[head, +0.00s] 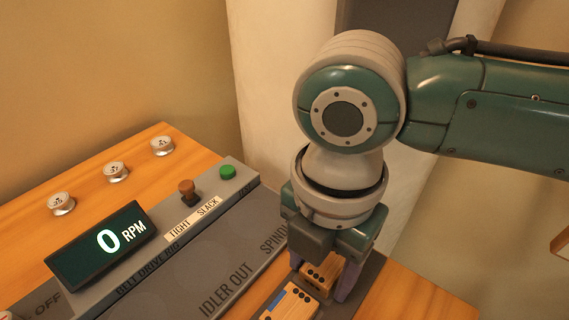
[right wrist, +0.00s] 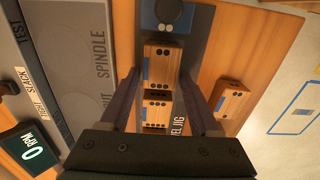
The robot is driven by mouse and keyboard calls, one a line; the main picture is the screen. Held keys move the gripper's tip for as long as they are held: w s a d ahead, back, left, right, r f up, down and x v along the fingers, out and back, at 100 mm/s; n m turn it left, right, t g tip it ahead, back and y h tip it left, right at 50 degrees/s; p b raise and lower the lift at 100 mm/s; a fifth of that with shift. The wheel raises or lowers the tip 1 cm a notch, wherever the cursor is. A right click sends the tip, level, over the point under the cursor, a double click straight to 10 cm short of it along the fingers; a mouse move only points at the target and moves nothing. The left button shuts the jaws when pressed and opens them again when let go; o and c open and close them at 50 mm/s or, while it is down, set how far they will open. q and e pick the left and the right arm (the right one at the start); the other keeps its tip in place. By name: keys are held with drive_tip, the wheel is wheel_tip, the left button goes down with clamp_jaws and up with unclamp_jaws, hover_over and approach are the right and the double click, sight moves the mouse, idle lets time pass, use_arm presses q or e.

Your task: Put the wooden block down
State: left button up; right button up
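My right gripper (head: 322,278) points down, its fingers on either side of a wooden block (head: 319,271) with dark dots. In the right wrist view this block (right wrist: 161,64) sits between the fingertips, which appear to touch its sides. It looks larger than the similar block (right wrist: 157,113) beside it, so it seems nearer the camera; any gap beneath it is hidden. That second block also shows in the head view (head: 291,303), with a blue strip, just in front of the gripper. My left gripper is not in view.
A third wooden block (right wrist: 231,104) lies on the wooden bench right of the fingers. The grey belt drive rig (head: 222,262) with an RPM display (head: 100,245) stands to the left. A dark blue round part (right wrist: 168,12) is beyond the blocks.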

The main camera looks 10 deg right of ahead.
sight(318, 272)
drive_tip(key=shift+o, duration=0.9)
use_arm(q)
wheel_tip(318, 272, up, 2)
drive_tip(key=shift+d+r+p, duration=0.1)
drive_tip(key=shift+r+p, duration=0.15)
drive_tip(key=shift+p, duration=1)
use_arm(e)
wheel_tip(318, 272, up, 12)
drive_tip(key=s+a+f+m+t+y, duration=0.25)
drive_tip(key=s+a+m+y, duration=0.2)
drive_tip(key=m, duration=0.45)
drive_tip(key=s+d+f+m+h, duration=0.1)
drive_tip(key=s+d+m+h, duration=0.1)
drive_tip(key=s+d+m, duration=0.2)
drive_tip(key=s+d+f+m+t+h, duration=0.1)
drive_tip(key=s+d+f+m+h, duration=0.1)
drive_tip(key=d+m, duration=0.8)
drive_tip(key=shift+s+m, duration=0.3)
drive_tip(key=shift+s, duration=0.55)
